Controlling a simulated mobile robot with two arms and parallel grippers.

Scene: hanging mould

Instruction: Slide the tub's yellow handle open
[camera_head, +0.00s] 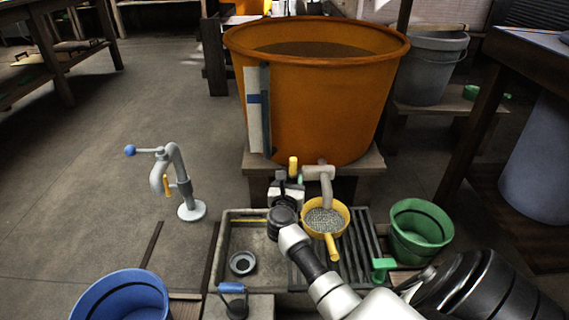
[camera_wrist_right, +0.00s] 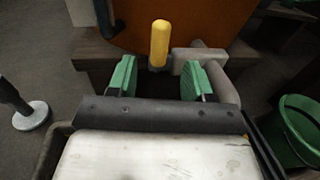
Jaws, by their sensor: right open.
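The tub (camera_head: 320,95) is a large orange vat on a wooden stand, with a grey outlet pipe (camera_head: 325,185) at its foot. Its yellow handle (camera_head: 293,166) stands upright beside the pipe. In the right wrist view the yellow handle (camera_wrist_right: 159,42) stands beyond my open right gripper (camera_wrist_right: 160,82), roughly centred between its green fingers. I cannot tell whether the fingers reach around its base. The right gripper (camera_head: 290,180) also shows in the head view, just in front of the handle. The left gripper is not in view.
A yellow strainer (camera_head: 325,219) sits under the pipe over a slatted sink (camera_head: 238,240). A green bucket (camera_head: 420,231) stands to the right and a blue bucket (camera_head: 121,297) at the lower left. A grey standpipe (camera_head: 185,185) with a blue-knobbed lever stands at the left on open floor.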

